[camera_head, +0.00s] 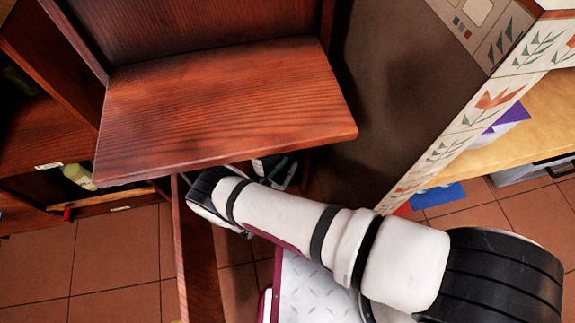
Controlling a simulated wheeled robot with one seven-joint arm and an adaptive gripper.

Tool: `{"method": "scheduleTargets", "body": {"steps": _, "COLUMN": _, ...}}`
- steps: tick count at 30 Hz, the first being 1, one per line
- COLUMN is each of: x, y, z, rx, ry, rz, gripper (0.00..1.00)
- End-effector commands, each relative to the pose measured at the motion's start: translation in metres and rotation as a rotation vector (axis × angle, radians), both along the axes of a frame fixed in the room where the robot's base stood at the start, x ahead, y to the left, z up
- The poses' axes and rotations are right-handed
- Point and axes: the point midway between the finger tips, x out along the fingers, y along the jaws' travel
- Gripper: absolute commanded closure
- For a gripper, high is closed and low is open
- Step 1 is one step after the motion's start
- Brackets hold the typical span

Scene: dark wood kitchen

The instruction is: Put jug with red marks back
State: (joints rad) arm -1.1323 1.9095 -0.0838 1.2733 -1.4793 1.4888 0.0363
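I cannot make out a jug with red marks in this view. My white and black arm reaches from the lower right up to the edge of a dark red wooden shelf (225,110). Its far end bends beside a narrow upright wooden panel (197,255) below the shelf. Small dark and grey parts (280,172) show in the gap just under the shelf's front edge. They may belong to my gripper, but they are too small and too covered to tell. No fingertips and no held thing can be made out.
A pale green bottle (78,176) lies or stands in an open wooden compartment at the left. A dark cabinet side (395,90) with a patterned edge stands at the right. A light wood counter (545,115) is beyond. Tiled floor (115,245) is free at the lower left.

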Motion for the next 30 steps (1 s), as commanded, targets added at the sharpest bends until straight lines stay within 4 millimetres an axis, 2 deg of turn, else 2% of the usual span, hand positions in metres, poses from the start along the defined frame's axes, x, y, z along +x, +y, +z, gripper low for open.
{"method": "scheduleTargets", "body": {"steps": 11, "x": 0.000, "y": 0.000, "z": 0.004, "rx": 0.001, "ry": 0.000, "rz": -0.001, "gripper": 0.71}}
{"method": "scheduleTargets", "body": {"steps": 24, "x": -0.056, "y": 0.032, "z": 0.004, "rx": 0.001, "ry": 0.000, "rz": 0.002, "gripper": 0.71}}
{"method": "scheduleTargets", "body": {"steps": 30, "x": -0.066, "y": 0.036, "z": 0.003, "rx": 0.000, "ry": 0.000, "rz": 0.000, "gripper": 0.71}}
